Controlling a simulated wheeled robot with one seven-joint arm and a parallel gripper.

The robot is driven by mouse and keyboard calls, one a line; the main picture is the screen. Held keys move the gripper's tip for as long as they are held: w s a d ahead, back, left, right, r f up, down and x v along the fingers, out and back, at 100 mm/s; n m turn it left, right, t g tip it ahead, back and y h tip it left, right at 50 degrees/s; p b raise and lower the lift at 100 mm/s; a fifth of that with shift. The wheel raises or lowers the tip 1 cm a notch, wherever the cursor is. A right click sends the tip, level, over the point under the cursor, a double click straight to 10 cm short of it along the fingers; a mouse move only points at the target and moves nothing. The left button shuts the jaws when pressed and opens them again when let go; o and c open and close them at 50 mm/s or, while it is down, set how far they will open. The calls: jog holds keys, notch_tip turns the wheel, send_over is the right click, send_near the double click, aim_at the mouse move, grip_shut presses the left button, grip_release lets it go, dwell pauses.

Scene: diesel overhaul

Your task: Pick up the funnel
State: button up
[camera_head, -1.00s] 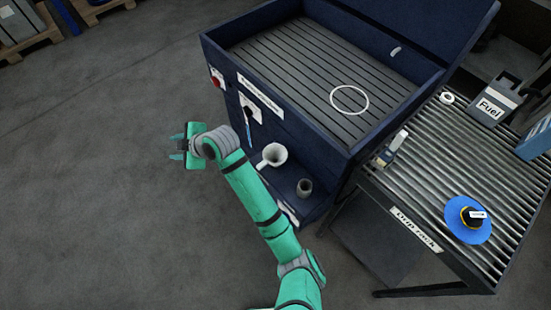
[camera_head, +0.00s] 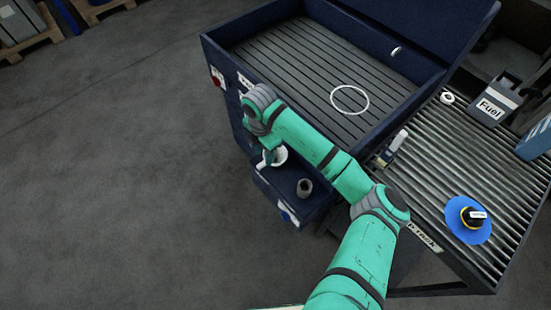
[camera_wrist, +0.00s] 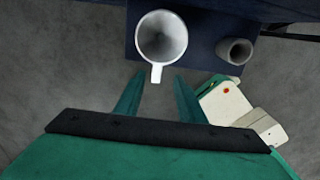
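The white funnel (camera_head: 280,155) stands on the low dark blue shelf at the front of the washer cabinet, partly hidden by my arm in the head view. In the wrist view the funnel (camera_wrist: 162,37) shows its round open mouth, with a tab or handle pointing down toward my gripper. My gripper (camera_wrist: 157,90) is open, its two green fingers apart. The tab lies in line with the gap between the fingertips. I see no contact. In the head view my gripper (camera_head: 266,160) is beside the funnel and mostly covered by the wrist.
A grey cup (camera_head: 304,188) stands on the shelf (camera_head: 270,188) close to the funnel. The blue washer cabinet (camera_head: 345,160) rises behind. A roller drip rack (camera_head: 430,190) is at the right, holding a fuel can (camera_head: 492,104) and a blue disc (camera_head: 452,228). The floor at left is clear.

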aim_at(264, 162)
jog(key=f, duration=0.7)
jog(key=shift+w+a+f, duration=0.15)
jog(key=shift+w, duration=0.15)
jog(key=shift+s+f, duration=0.1)
jog(key=shift+f, duration=0.3)
grip_shut()
